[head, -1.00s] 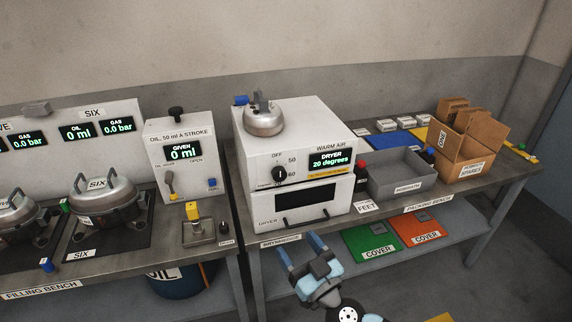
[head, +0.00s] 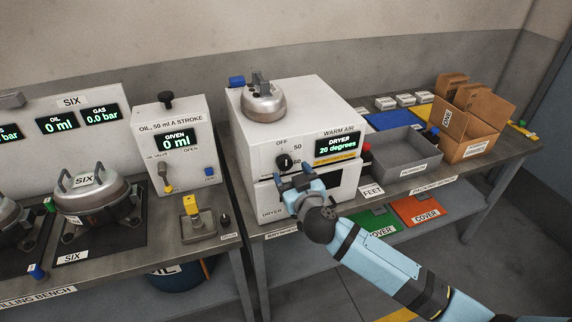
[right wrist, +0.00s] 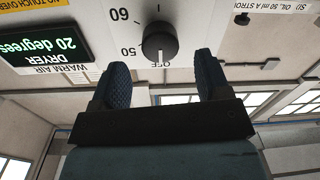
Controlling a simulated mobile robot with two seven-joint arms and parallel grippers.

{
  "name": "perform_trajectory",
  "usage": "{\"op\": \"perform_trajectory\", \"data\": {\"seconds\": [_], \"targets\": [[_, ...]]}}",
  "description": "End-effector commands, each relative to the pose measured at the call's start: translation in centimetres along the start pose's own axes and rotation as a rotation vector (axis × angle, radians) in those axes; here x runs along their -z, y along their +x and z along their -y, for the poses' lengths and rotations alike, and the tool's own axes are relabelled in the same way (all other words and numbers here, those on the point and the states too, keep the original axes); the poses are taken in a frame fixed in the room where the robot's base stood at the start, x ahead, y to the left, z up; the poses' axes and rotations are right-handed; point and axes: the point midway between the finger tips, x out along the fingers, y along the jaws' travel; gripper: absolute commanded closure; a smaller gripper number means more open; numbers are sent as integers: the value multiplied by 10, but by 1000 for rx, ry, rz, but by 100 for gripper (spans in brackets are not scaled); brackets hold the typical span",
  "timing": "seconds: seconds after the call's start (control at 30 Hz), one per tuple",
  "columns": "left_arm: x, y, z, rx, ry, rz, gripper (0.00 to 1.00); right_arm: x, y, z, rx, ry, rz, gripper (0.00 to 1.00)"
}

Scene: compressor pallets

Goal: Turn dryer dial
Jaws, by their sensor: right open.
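The white dryer (head: 318,110) stands on the bench in the head view, and its display reads 20 degrees. Its black dial (head: 284,161) is on the front panel, with the marks OFF, 50 and 60 around it. In the right wrist view the picture is upside down, and the dial (right wrist: 160,42) has its pointer line toward OFF. My right gripper (head: 292,178) is open and empty just in front of and below the dial. In the right wrist view its two blue fingertips (right wrist: 161,75) are apart, on either side of the dial's line and short of it. My left gripper is not in view.
A round metal compressor part (head: 263,102) sits on top of the dryer. The oil dispenser (head: 174,140) stands to its left. A grey tray (head: 385,160) and an open cardboard box (head: 470,130) are to the right. Green and red covers lie on the shelf below.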

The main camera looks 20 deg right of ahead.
Motion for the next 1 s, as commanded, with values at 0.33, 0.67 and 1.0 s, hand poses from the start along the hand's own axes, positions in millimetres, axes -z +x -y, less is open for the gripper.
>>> {"op": "perform_trajectory", "data": {"seconds": [0.33, 0.67, 1.0], "targets": [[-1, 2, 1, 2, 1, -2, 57, 0, 42, 0, 1, 0, 0, 30], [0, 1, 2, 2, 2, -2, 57, 0, 44, 0, 2, 0, 0, 33], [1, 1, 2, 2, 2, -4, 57, 0, 44, 0, 2, 2, 0, 80]]}}
